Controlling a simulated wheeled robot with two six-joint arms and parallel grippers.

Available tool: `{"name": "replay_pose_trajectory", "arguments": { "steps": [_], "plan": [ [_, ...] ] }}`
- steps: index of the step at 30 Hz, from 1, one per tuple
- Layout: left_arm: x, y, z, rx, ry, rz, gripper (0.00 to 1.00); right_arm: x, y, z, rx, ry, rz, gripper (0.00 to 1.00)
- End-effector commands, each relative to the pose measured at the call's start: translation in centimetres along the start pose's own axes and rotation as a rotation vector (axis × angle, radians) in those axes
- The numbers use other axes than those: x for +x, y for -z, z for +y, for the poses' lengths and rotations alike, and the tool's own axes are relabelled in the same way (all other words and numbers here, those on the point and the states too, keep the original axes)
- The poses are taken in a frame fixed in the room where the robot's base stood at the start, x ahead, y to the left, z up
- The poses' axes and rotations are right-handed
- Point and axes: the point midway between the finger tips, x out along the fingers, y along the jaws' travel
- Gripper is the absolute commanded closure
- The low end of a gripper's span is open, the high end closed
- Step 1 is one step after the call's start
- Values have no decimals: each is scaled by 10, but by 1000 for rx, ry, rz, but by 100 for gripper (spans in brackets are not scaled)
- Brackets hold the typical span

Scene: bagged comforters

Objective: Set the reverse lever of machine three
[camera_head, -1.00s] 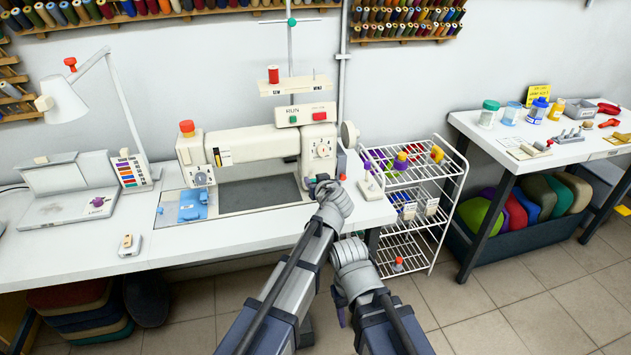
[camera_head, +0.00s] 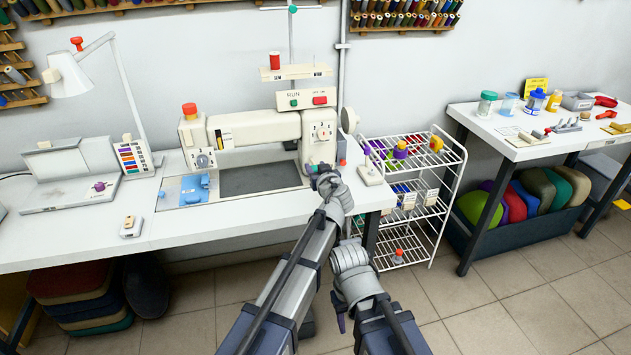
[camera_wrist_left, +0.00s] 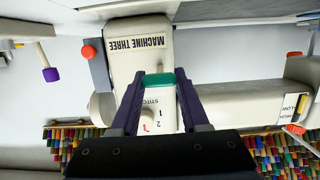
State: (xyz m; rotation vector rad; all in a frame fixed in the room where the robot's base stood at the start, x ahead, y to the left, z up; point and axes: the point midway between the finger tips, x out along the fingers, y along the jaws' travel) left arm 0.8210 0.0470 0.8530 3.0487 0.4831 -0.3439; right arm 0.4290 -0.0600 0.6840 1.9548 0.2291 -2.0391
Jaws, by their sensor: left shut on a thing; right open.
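The cream sewing machine (camera_head: 262,128) stands on the white table, and the left wrist view shows its "MACHINE THREE" label (camera_wrist_left: 136,43) upside down. My left gripper (camera_head: 318,169) is at the lower right end of the machine. In the left wrist view its dark fingers (camera_wrist_left: 161,84) are shut on a teal-green lever tip (camera_wrist_left: 160,78), just beside the stitch dial (camera_wrist_left: 155,120). The lever's shaft is hidden. My right gripper (camera_head: 340,318) is open and empty, low in front of the table; its fingers are small here.
A white wire rack (camera_head: 416,185) stands right of the table. A control box (camera_head: 308,99) with green and red buttons sits above the machine. The front left tabletop (camera_head: 70,225) is mostly clear.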

Motion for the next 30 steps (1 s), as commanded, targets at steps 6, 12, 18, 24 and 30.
{"name": "replay_pose_trajectory", "arguments": {
  "steps": [6, 12, 18, 24, 30],
  "plan": [
    [9, -20, 2, 1, -2, 147, 100, 53, 4, -5, 0, 0, 0, 50],
    [11, -25, 2, 1, -1, 258, 100, 82, 5, -7, -1, -2, 0, 50],
    [12, -26, 2, -1, -2, 331, 100, 100, 6, -8, -2, -6, 0, 50],
    [12, -26, 2, -1, -2, 364, 100, 107, 7, -8, -2, -8, 1, 50],
    [12, -24, 2, -2, -1, 371, 100, 107, 7, -8, -2, -9, 1, 50]
  ]
}}
